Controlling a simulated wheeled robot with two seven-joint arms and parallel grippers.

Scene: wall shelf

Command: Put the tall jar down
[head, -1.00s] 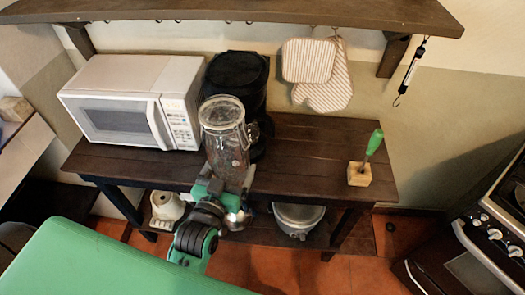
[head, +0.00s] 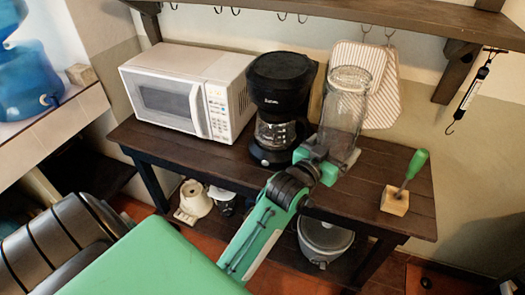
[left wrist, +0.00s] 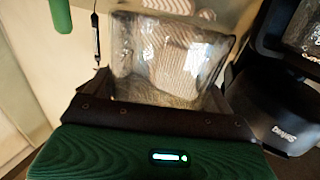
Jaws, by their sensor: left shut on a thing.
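The tall jar (head: 347,105) is clear glass and stands upright in the head view, to the right of the black coffee maker. My left gripper (head: 322,160) is shut on its lower part. In the left wrist view the jar (left wrist: 172,60) lies between the two dark fingers of the gripper (left wrist: 160,92). The jar is over the dark wooden table (head: 370,190); its base is partly hidden by the gripper, and I cannot tell whether it touches the wood. My right gripper is not in view.
The coffee maker (head: 278,85) stands close left of the jar, beside a white microwave (head: 185,92). A green-handled tool in a wooden block (head: 395,200) stands at the table's right end. Striped pot holders (head: 385,95) hang behind the jar. A wall shelf (head: 400,15) is above.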

